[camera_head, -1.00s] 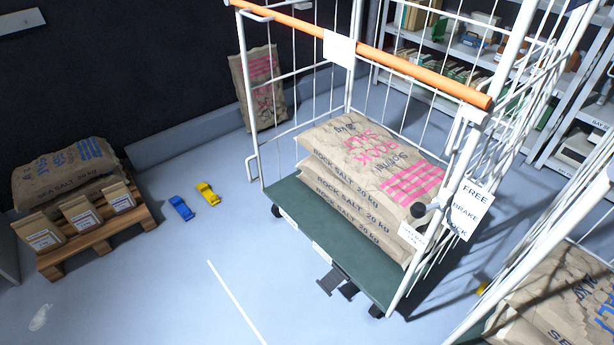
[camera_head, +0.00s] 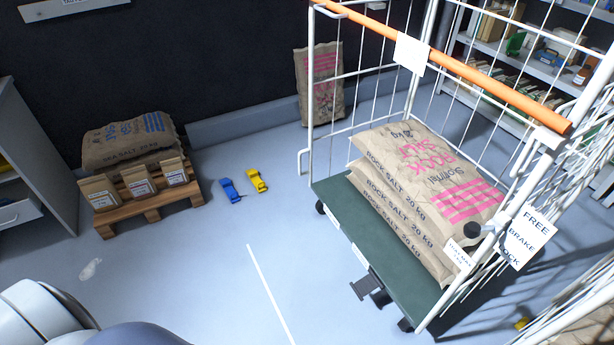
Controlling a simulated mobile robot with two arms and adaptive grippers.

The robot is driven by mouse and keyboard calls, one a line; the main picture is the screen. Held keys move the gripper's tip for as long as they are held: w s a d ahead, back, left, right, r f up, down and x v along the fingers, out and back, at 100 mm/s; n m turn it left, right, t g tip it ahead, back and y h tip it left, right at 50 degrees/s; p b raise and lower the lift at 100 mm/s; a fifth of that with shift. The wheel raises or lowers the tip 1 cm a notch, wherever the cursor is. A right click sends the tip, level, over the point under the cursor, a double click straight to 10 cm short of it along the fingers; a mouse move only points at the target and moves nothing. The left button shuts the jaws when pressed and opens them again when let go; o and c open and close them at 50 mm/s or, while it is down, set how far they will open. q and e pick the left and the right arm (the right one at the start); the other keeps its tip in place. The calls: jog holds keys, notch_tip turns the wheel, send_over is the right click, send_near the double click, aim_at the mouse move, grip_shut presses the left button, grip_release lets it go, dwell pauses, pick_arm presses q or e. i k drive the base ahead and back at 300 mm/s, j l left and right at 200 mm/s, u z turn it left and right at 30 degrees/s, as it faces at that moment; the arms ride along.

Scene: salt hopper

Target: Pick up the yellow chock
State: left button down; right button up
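The yellow chock (camera_head: 257,181) lies on the grey-blue floor, just right of a blue chock (camera_head: 230,190). Both are between the pallet and the roll cage. A second small yellow thing (camera_head: 522,323) shows partly on the floor at the lower right, behind the cage; I cannot tell what it is. Neither of my grippers is in view.
A wooden pallet (camera_head: 150,208) with salt sacks and small bags stands left of the chocks. A white wire roll cage (camera_head: 385,225) with stacked rock salt sacks (camera_head: 430,190) stands to the right. A sack (camera_head: 320,85) leans at the wall.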

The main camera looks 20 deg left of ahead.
aim_at(252, 174)
jog(key=i+j+u, duration=0.3)
jog(key=i+j, duration=0.7)
jog(key=i, duration=0.1)
